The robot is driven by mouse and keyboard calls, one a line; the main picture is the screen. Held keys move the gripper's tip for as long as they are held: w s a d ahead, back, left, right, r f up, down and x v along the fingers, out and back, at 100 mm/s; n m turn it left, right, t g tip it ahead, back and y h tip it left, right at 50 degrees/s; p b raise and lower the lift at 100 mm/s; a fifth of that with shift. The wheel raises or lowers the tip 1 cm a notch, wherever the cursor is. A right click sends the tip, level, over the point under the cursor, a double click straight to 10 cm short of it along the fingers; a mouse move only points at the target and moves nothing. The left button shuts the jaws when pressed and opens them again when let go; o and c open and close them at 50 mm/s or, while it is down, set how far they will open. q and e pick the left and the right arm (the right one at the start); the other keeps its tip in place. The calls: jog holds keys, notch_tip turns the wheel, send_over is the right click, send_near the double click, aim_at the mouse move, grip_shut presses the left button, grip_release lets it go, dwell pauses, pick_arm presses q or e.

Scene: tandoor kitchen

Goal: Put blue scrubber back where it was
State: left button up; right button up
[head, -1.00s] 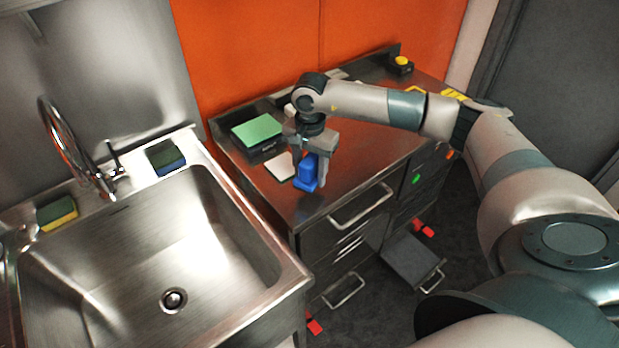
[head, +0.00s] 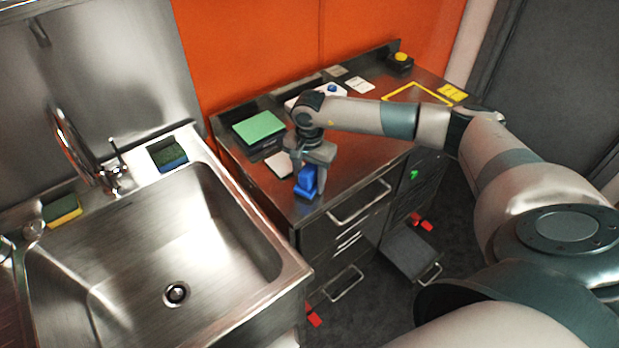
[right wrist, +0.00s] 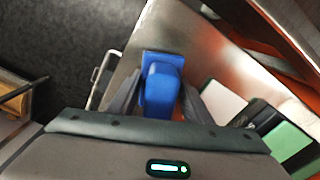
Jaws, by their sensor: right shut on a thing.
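The blue scrubber (head: 306,181) is a blue block with a raised grip, near the front left corner of the steel counter (head: 345,178). My right gripper (head: 310,172) comes down from above and is shut on it. In the right wrist view the scrubber (right wrist: 161,88) sits between the two fingers, its flat blue base showing beyond them. I cannot tell whether its base touches the counter. My left gripper is not in view.
A green pad on a dark block (head: 259,128) and a white card (head: 279,165) lie left of my gripper. A blue-green sponge (head: 168,154) and a yellow-green sponge (head: 62,211) are on the rim of the steel sink (head: 150,250). A yellow outlined area (head: 418,93) marks the counter's back right.

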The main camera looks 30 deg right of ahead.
jog(key=shift+f, duration=0.1)
jog(key=o, duration=1)
jog(key=shift+r, duration=0.2)
jog(key=shift+w+r+b, duration=0.1)
jog(key=shift+r+b, duration=0.35)
notch_tip(320, 180, up, 10)
jog(key=b, duration=0.4)
jog(key=shift+f, duration=0.25)
jog(key=shift+r, duration=0.8)
